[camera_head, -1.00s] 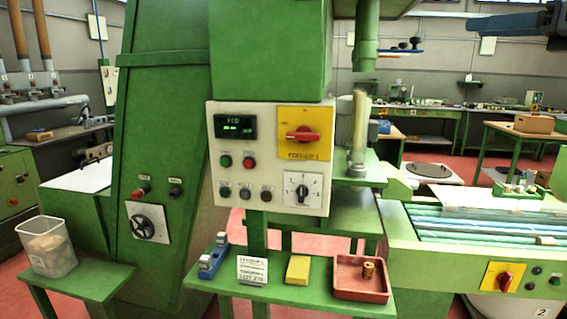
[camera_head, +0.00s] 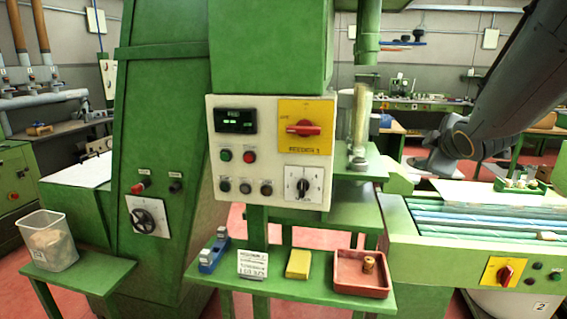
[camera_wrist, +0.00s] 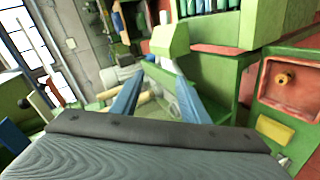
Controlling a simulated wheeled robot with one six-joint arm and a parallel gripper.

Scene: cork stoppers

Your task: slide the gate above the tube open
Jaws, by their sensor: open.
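The clear upright tube (camera_head: 360,120) stands on a green ledge right of the control panel, under a green feed pipe (camera_head: 367,32). A thin plate at the joint between pipe and tube looks like the gate (camera_head: 367,74); it is too small to tell its position. My arm reaches in from the upper right, its grey wrist end right of the tube and apart from it. In the wrist view my gripper (camera_wrist: 158,82) has its two blue fingers spread, with nothing seen held between them. I cannot clearly make out the gate in the wrist view.
The control panel (camera_head: 268,155) with a red switch is left of the tube. Below, a green shelf holds a blue stapler-like tool (camera_head: 214,250), a card (camera_head: 252,264), a yellow block (camera_head: 298,263) and a red tray (camera_head: 348,282) with a cork. A conveyor (camera_head: 470,235) stands right.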

